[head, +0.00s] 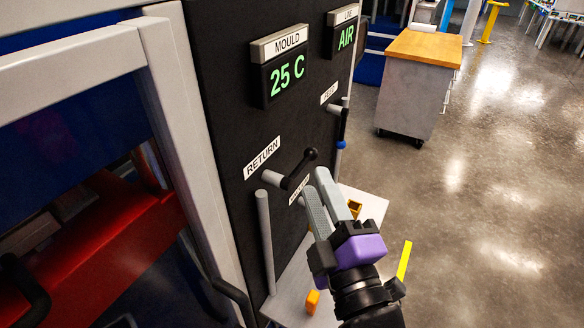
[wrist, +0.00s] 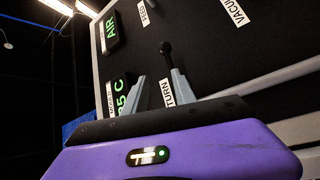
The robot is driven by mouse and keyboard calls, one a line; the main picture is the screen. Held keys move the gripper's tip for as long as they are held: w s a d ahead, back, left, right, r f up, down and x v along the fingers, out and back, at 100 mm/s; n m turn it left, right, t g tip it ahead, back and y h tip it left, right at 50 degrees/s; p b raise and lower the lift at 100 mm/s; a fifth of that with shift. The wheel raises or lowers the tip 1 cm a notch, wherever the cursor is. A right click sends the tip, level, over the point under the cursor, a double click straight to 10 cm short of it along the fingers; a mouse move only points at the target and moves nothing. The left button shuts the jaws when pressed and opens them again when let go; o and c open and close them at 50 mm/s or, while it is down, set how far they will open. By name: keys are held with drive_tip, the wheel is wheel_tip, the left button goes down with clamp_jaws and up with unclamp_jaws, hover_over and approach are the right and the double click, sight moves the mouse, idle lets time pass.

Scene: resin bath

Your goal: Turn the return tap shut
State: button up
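The return tap (head: 299,170) is on the black panel, under the RETURN label (head: 262,157). It has a grey stem and a black lever with a round knob, slanting up to the right in the head view. My gripper (head: 315,181) is just below and right of the lever, its grey fingers pointing at the panel. In the wrist view, the fingers (wrist: 160,85) stand apart, and a black lever with a knob (wrist: 166,48) shows between and beyond them. I see no clear contact. The lever's lower part is hidden in the wrist view.
The feed tap (head: 343,125) is further along the panel. A partly hidden label (head: 299,191) sits behind my fingers. A pale shelf (head: 374,205) below carries an orange block (head: 312,302). A grey post (head: 265,240) stands left. Open floor and a wooden-topped cabinet (head: 420,85) lie right.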

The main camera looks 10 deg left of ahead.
sight(303, 162)
drive_tip(key=w+a, duration=0.1)
drive_tip(key=w, duration=0.1)
drive_tip(key=w+a+n+p, duration=0.1)
drive_tip(key=w, duration=0.1)
drive_tip(key=w+a+n, duration=0.1)
drive_tip(key=w, duration=0.2)
drive_tip(key=shift+w+a+f+g, duration=0.1)
drive_tip(key=shift+a+f+g, duration=0.1)
drive_tip(key=shift+f+g, duration=0.1)
clamp_jaws()
idle(1.4)
